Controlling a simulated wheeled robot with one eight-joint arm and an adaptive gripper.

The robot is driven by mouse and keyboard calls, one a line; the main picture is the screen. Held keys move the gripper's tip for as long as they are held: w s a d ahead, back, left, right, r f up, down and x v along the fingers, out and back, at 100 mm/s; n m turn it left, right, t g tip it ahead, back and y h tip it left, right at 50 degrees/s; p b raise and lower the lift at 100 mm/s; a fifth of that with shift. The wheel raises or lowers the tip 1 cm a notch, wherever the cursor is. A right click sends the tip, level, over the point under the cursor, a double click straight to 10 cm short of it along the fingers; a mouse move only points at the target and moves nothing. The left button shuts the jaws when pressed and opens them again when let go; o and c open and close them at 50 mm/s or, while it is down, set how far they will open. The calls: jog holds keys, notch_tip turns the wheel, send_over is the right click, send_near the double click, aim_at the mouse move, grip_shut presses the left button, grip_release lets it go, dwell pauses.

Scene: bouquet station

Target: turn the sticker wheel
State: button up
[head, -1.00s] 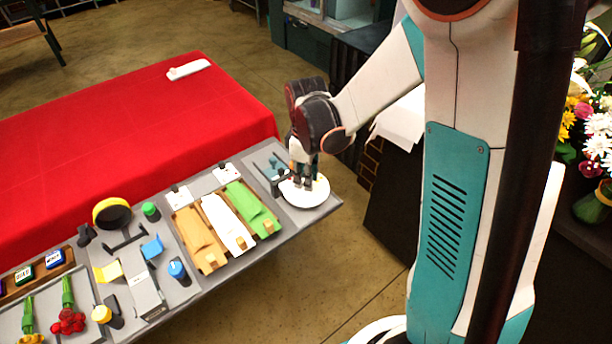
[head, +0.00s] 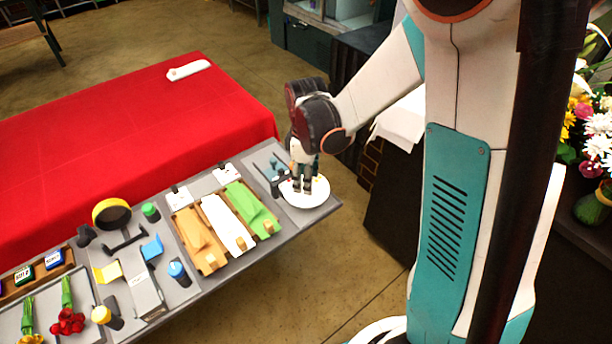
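The sticker wheel appears to be the white round disc (head: 318,197) at the right end of the grey work board. My gripper (head: 303,188) points down over it, with its fingertips at or just above the disc's upper face. Two dark fingers show side by side, but they are too small to tell whether they are parted or closed on something. The gripper hides the back part of the disc. A small dark piece (head: 280,186) sits at the disc's left edge.
Orange, white and green sheets lie in wooden trays (head: 212,262) left of the disc. Blue-grey pieces (head: 270,168) stand close behind it. A red-covered table (head: 120,130) lies beyond. Flowers (head: 600,130) stand at far right. Open floor lies in front of the board.

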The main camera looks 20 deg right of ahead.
notch_tip(320, 180, up, 12)
dwell(0.7)
notch_tip(320, 180, down, 12)
jog(key=m, duration=1.1)
jog(key=shift+f+m, duration=0.15)
jog(key=shift+m, duration=0.15)
grip_shut()
